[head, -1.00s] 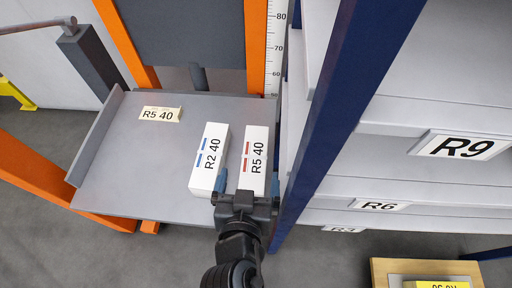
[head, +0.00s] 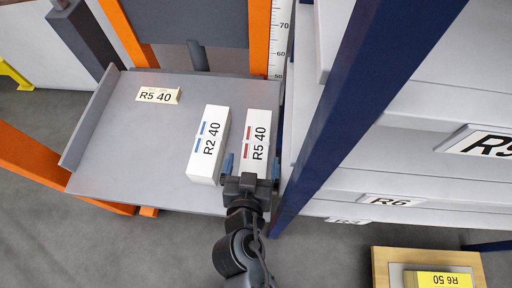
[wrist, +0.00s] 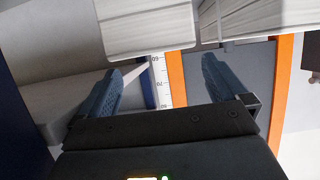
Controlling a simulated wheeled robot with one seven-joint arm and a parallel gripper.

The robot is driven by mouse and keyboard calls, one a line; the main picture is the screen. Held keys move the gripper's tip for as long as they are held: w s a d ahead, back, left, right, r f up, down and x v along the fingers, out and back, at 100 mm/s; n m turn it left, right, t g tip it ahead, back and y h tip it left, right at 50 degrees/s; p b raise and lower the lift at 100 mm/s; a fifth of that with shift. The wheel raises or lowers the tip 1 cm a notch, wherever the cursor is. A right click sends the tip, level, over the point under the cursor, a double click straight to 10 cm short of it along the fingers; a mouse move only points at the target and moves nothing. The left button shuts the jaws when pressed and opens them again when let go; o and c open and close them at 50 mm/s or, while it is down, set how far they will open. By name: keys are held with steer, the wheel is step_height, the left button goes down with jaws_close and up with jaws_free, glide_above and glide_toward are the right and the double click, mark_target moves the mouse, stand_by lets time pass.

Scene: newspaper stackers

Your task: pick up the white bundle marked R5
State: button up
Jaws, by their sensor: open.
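The white bundle marked R5 40 (head: 256,132), with red marks, lies on the right part of a grey tray (head: 120,185). My gripper (head: 251,164) is open and empty at its near end, one finger towards each side. In the wrist view the fingertips (wrist: 163,78) are apart, and the end of a white bundle (wrist: 147,28), apparently R5, shows above the gap between them. The lettering is not visible there, and I cannot tell whether either finger touches it.
White bundle R2 40 (head: 208,145), with blue marks, stands close on the left, near my left finger. A small cream bundle also marked R5 40 (head: 158,96) lies farther back left. A dark blue post (head: 340,125) and shelves rise close on the right.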

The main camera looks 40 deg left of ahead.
mark_target(256, 141)
steer(key=x, duration=0.6)
steer(key=shift+r, duration=0.1)
steer(key=c, duration=1.8)
steer(key=shift+r, duration=0.15)
jaws_close()
steer(key=shift+r, duration=0.15)
